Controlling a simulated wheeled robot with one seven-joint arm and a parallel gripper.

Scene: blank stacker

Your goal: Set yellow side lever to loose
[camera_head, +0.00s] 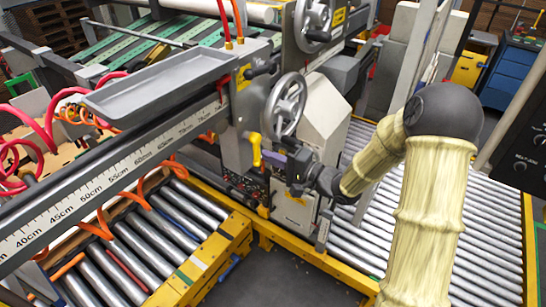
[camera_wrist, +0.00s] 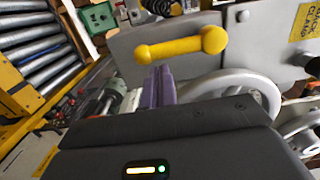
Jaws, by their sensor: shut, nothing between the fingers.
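The yellow side lever (camera_head: 256,148) is on the grey side of the machine, below the large handwheel. It also shows in the wrist view (camera_wrist: 182,46) as a yellow bar with a round knob at its right end, lying nearly level in that picture. My gripper (camera_head: 275,156) is close to the lever, on its right in the head view. In the wrist view its purple fingers (camera_wrist: 158,88) are together and empty, and their tips appear just below the lever's left part. I cannot tell whether they touch it.
A grey handwheel (camera_head: 285,106) stands just above my gripper, and its rim (camera_wrist: 262,88) crosses the wrist view beside the fingers. A yellow "back clamp" label (camera_wrist: 307,22) is at the upper right. Roller conveyors (camera_head: 170,220) lie left and right below.

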